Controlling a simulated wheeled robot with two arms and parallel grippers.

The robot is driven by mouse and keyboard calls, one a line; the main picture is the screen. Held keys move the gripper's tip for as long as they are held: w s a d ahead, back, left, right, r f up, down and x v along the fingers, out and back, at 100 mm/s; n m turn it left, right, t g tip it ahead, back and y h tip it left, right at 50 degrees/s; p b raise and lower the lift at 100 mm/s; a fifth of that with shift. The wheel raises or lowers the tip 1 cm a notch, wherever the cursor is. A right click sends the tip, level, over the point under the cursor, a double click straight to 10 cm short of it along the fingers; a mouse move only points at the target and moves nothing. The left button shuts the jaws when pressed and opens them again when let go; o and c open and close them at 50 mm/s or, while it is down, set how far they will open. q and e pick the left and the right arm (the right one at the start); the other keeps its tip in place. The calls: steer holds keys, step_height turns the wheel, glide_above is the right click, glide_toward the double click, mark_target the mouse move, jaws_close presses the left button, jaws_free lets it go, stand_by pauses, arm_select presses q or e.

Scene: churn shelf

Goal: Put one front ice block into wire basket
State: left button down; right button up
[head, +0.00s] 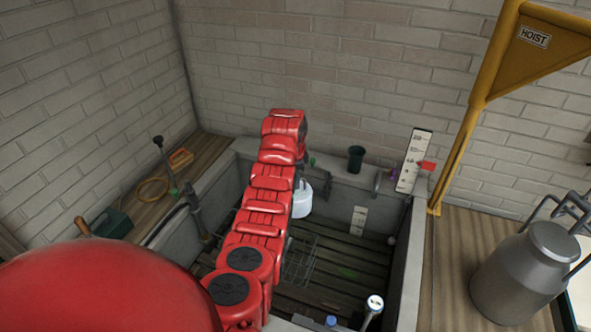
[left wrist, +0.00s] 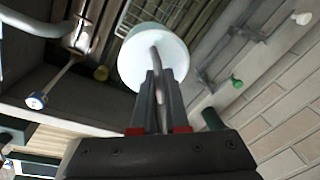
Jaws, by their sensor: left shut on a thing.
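My left arm reaches over a sunken trough, and its gripper is mostly hidden behind the arm in the head view. In the left wrist view my left gripper (left wrist: 160,100) is shut on the grey handle of a white, round, pail-like thing (left wrist: 135,60). In the head view this white thing (head: 302,201) hangs beside the arm, above the trough. A wire basket (head: 301,262) is low in the trough, partly hidden by my arm; its grid also shows in the left wrist view (left wrist: 143,13). I cannot clearly make out an ice block. My right gripper is not in view.
The trough has concrete walls (head: 408,265) and a slatted floor (head: 345,270). A dark green cup (head: 356,158) and a white gauge board (head: 412,162) stand at its back rim. A yellow hoist post (head: 462,140) and a metal churn (head: 520,275) are right.

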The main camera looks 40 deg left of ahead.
arm_select(q)
step_height(320, 180, down, 11)
steer(key=shift+b, duration=0.75)
step_height(320, 180, down, 16)
steer(key=b, duration=1.4)
steer(key=shift+f, duration=0.25)
steer(key=shift+c, duration=1.4)
jaws_free()
step_height(320, 180, up, 12)
steer(key=p, duration=0.8)
